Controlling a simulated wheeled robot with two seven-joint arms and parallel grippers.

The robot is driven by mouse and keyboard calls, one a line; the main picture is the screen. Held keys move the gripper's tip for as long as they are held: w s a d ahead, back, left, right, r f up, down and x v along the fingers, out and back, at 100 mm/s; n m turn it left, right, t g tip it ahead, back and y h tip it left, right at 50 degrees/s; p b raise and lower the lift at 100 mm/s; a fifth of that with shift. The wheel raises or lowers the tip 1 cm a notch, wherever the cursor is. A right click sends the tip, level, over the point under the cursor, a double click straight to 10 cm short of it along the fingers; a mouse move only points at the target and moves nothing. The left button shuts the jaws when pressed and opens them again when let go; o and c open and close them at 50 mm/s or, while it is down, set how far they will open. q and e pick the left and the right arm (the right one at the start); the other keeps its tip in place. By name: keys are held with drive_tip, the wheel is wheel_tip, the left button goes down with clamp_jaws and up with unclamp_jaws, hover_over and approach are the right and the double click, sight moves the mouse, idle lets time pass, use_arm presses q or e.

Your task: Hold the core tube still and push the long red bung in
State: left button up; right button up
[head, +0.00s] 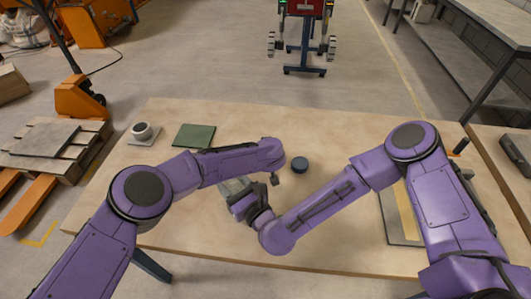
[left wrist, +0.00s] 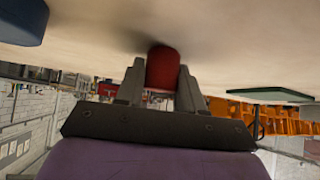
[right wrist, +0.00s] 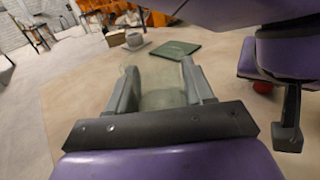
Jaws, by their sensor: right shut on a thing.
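The core tube (right wrist: 163,88) is pale and see-through. It sits between the fingers of my right gripper (right wrist: 160,82), which is shut on it. In the head view the tube (head: 232,187) shows only partly, beside the right gripper (head: 245,203). The red bung (left wrist: 163,68) is between the fingers of my left gripper (left wrist: 160,75), close to the tabletop. The left fingers look open, with a narrow gap beside the bung. A red piece (right wrist: 262,87), likely the bung, shows below my left arm in the right wrist view. The left fingers are mostly hidden in the head view.
A dark blue round object (head: 300,164) stands just right of my left wrist on the wooden table (head: 330,125). A framed board (head: 396,222) lies at the right. The back middle is clear.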

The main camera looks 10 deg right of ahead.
use_arm(q)
drive_tip(key=shift+c, duration=1.2)
wheel_tip(320, 180, up, 10)
drive_tip(key=s+f, duration=0.1)
drive_tip(key=f, duration=0.2)
drive_tip(key=s+d+f, duration=0.1)
drive_tip(key=f, duration=0.2)
drive_tip(key=s+d+f, duration=0.1)
drive_tip(key=f, duration=0.2)
drive_tip(key=shift+s+f, duration=0.4)
drive_tip(key=shift+f, duration=0.15)
